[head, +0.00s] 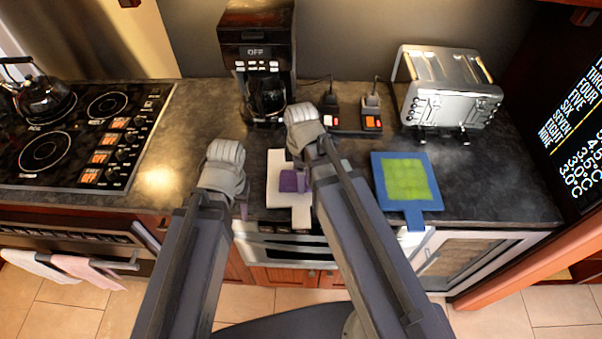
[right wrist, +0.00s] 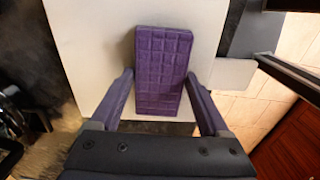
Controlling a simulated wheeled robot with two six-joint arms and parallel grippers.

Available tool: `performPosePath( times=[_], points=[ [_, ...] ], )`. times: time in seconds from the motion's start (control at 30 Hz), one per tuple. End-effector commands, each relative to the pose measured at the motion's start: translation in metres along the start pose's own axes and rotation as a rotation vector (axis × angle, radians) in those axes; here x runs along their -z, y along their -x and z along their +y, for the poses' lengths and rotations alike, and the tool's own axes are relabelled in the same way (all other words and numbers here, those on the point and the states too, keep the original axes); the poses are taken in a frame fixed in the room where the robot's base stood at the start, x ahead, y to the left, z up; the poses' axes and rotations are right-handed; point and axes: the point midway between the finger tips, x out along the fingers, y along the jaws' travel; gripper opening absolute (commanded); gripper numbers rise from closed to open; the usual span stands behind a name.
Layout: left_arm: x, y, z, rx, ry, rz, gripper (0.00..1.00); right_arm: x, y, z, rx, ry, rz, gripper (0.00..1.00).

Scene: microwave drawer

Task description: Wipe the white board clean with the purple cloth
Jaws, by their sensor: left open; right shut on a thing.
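The white board (head: 275,160) lies on the dark counter in the middle of the head view, its handle (head: 301,217) pointing to the front edge. The purple cloth (head: 291,182), a thick quilted rectangle, is over the board. My right gripper (head: 304,180) is shut on it from both sides. In the right wrist view the cloth (right wrist: 161,70) sits between the two fingers, with the white board (right wrist: 85,50) beneath; I cannot tell whether they touch. The visible board looks plain white; my arm hides part of it. My left gripper (head: 243,207) is open and empty, left of the board.
A blue board (head: 433,198) with a green pad (head: 406,179) lies to the right. A coffee maker (head: 258,60) and power sockets (head: 350,118) stand behind, a toaster (head: 447,88) back right. A stove (head: 85,130) with a kettle (head: 42,98) is left. Bare counter (head: 200,115) lies between.

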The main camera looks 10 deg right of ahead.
Motion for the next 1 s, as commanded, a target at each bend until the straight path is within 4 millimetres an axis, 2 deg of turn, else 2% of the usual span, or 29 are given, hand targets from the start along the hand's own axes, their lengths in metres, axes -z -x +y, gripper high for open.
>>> performPosePath(
  times=[0.3,0.57,0.83,1.0],
  points=[
    [0.0,0.001,0.0,0.0,0.0,0.0,0.5,-0.002,0.001,-0.022,0.002,0.001,0.0,0.09],
    [0.0,0.001,0.0,0.0,0.0,0.0,0.5,-0.001,0.001,-0.024,0.002,0.001,0.0,0.09],
    [0.0,0.0,0.0,0.0,0.0,0.0,0.5,-0.002,0.0,-0.04,0.001,0.002,0.0,0.09],
    [0.0,-0.001,0.0,0.0,0.0,0.0,0.5,-0.002,-0.001,-0.043,0.002,0.001,0.0,0.09]
  ],
)
